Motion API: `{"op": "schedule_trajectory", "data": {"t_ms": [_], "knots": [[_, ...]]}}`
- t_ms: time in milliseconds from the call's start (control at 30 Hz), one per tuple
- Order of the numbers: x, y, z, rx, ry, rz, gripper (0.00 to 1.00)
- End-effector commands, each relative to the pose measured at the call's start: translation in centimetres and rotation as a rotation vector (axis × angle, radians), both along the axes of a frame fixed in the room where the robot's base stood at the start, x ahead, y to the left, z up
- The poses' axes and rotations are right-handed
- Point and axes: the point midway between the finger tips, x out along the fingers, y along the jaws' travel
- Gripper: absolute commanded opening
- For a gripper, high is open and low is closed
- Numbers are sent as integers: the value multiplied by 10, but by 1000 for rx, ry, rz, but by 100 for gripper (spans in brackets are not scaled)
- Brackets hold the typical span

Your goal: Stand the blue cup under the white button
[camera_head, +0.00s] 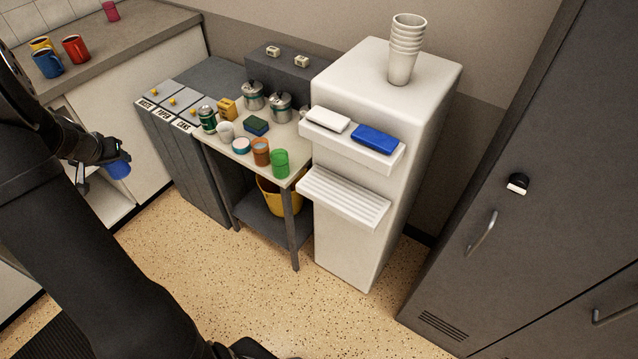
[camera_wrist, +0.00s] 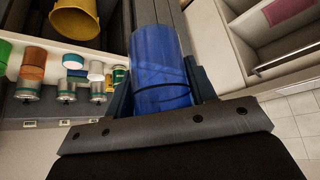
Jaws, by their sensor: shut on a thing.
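My gripper (camera_head: 100,165) is at the left in the head view, in front of the counter. It is shut on the blue cup (camera_head: 118,168). The wrist view shows the cup (camera_wrist: 160,60) between the two fingers, clear of any surface. The white dispenser (camera_head: 365,90) stands right of the middle, well to the right of my gripper. On its front ledge are a white button (camera_head: 328,119) at the left and a blue button (camera_head: 375,138) at the right. Below them is a bare ribbed white shelf (camera_head: 345,196).
A small table (camera_head: 243,156) left of the dispenser holds cups, cans and tins. A yellow bucket (camera_head: 270,195) stands beneath. Labelled bins (camera_head: 180,140) stand further left. Stacked white cups (camera_head: 405,50) top the dispenser. A grey cabinet (camera_head: 550,180) is at the right. Speckled floor in front is open.

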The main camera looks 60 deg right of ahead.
Motion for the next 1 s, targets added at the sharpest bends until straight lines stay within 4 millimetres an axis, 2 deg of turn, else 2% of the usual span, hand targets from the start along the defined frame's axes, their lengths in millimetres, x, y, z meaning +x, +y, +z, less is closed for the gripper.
{"op": "schedule_trajectory", "data": {"t_ms": [33,200,300,400,467,767,867,1000], "knots": [[-2,18,2,-1,1,31,29],[-13,61,6,-3,-2,113,29],[-25,79,5,-4,-1,149,29],[-40,81,2,-8,-1,155,29],[-51,75,-2,-10,-2,144,29],[-100,10,-22,-21,-1,6,29],[-121,-19,-30,-24,1,-61,29],[-161,-65,-44,-29,4,-173,29]]}}
